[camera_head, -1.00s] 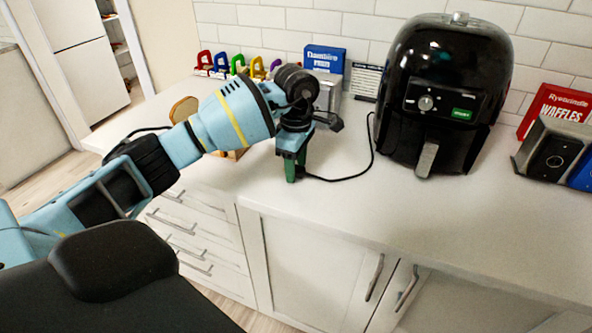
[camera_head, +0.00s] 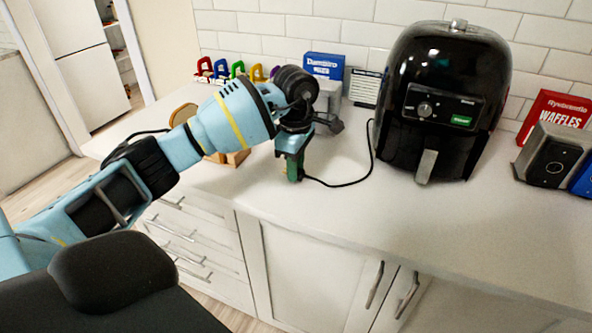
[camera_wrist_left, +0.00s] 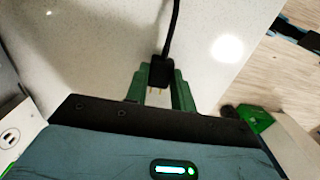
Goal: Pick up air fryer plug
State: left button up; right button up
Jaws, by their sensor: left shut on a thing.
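The black air fryer (camera_head: 445,95) stands on the white counter against the tiled wall. Its black cord (camera_head: 345,184) runs from its left side down across the counter to my left gripper (camera_head: 293,172). In the left wrist view the air fryer plug (camera_wrist_left: 160,72) is a black block with metal prongs pointing toward the wrist. The green fingers of my left gripper (camera_wrist_left: 160,85) are shut on it, one on each side, with the cord leading away at the top. In the head view the plug is hidden by the fingers. My right gripper is not in view.
A wooden stand (camera_head: 228,157) is behind my left arm, and coloured clips line the wall. A blue box (camera_head: 325,66) and a small card (camera_head: 366,87) stand at the back. A toaster (camera_head: 555,158) and a red waffle box (camera_head: 553,118) are at the right. The front counter is clear.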

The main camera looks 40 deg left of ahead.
pick_arm(q)
notch_tip(320, 180, up, 2)
jog(key=shift+r, duration=0.25)
jog(key=s+d, duration=0.2)
jog(key=s, duration=0.5)
jog(key=s+d+r, duration=0.1)
jog(key=s+d, duration=0.2)
jog(key=s, duration=0.5)
jog(key=shift+d+r+b, duration=0.15)
jog(key=shift+d+b, duration=0.1)
jog(key=shift+b, duration=0.15)
